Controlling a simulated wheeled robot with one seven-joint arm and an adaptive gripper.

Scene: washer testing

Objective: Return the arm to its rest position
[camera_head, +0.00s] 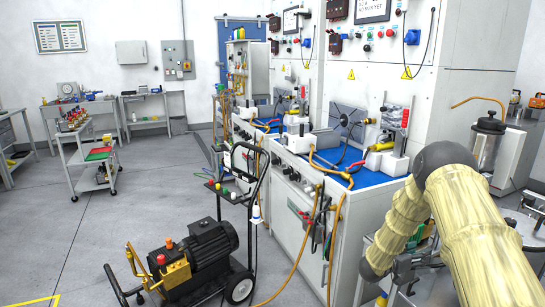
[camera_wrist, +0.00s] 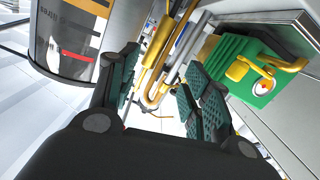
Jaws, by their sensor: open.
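My arm (camera_head: 482,245), in a pale yellow cover with dark joints, fills the lower right of the head view. It is bent, with its elbow high and a forearm running down and left in front of the test benches. My gripper (camera_wrist: 160,72) shows in the wrist view with its two green-padded fingers spread apart. Nothing is held between them. Beyond the fingers are yellow pipes (camera_wrist: 150,95) and, to the right, a green block (camera_wrist: 236,68) with a yellow fitting. I cannot tell the distance to them. The gripper is not clear in the head view.
White test benches (camera_head: 308,228) with blue tops stand left of my arm. A pump cart (camera_head: 200,255) stands on the floor at front left. A steel canister (camera_head: 486,140) is behind the arm. A striped cylinder (camera_wrist: 65,38) is close at upper left in the wrist view.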

